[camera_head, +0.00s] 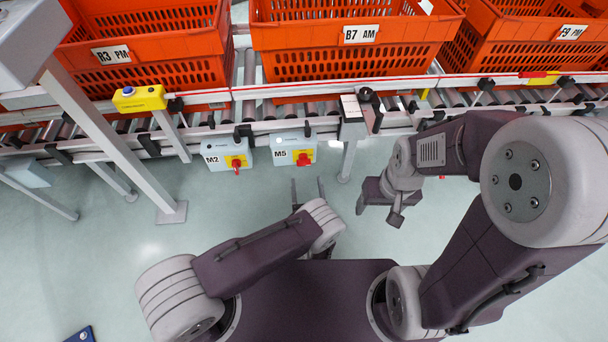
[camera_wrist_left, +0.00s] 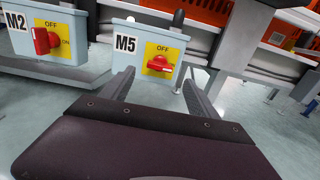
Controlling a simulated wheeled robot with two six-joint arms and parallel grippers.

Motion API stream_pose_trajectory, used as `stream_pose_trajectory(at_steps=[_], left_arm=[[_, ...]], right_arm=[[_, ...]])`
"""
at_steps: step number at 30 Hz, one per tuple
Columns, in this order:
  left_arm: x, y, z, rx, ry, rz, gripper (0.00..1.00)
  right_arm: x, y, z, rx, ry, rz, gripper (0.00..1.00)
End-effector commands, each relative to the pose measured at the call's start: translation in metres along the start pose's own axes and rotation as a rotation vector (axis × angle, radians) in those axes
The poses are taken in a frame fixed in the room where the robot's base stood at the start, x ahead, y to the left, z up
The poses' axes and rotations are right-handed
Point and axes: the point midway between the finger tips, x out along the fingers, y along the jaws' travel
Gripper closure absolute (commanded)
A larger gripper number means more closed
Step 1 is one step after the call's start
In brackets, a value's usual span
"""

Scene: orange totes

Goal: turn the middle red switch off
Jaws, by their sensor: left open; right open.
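Two grey switch boxes hang below the conveyor rail. The M5 box (camera_head: 280,150) has a red rotary switch (camera_head: 304,159) on a yellow plate; in the left wrist view its knob (camera_wrist_left: 160,63) lies horizontal, with OFF marked above it. The M2 box (camera_head: 214,152) on the left has a red switch (camera_head: 237,165); its knob stands upright in the left wrist view (camera_wrist_left: 41,41). A red speck right of M5 is mostly hidden by my right arm. My left gripper (camera_head: 308,187) is open and empty, just below and in front of M5, apart from it. My right gripper (camera_head: 378,211) is open and empty, lower right of M5.
Orange totes (camera_head: 352,41) stand on the roller conveyor behind. A yellow box with a blue button (camera_head: 139,98) is at upper left. A slanted grey post (camera_head: 115,135) and conveyor legs stand left of the boxes. The floor in front of M2 is clear.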

Motion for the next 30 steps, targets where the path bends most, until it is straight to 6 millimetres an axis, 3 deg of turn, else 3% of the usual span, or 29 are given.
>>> stream_pose_trajectory(at_steps=[5,18,28,30], left_arm=[[0.005,0.0,0.001,-0.002,0.0,0.002,0.31],[0.084,0.001,0.0,-0.003,0.0,0.004,0.31],[0.091,0.0,0.003,-0.001,0.0,0.002,0.31],[0.091,0.0,0.003,-0.001,0.0,0.002,0.48]], right_arm=[[0.002,0.0,0.0,0.0,0.001,0.0,0.31],[0.039,0.001,0.004,0.0,0.0,0.0,0.31],[0.039,0.001,0.004,0.0,0.0,0.0,0.31],[0.039,0.001,0.004,0.0,0.0,0.0,0.31]])
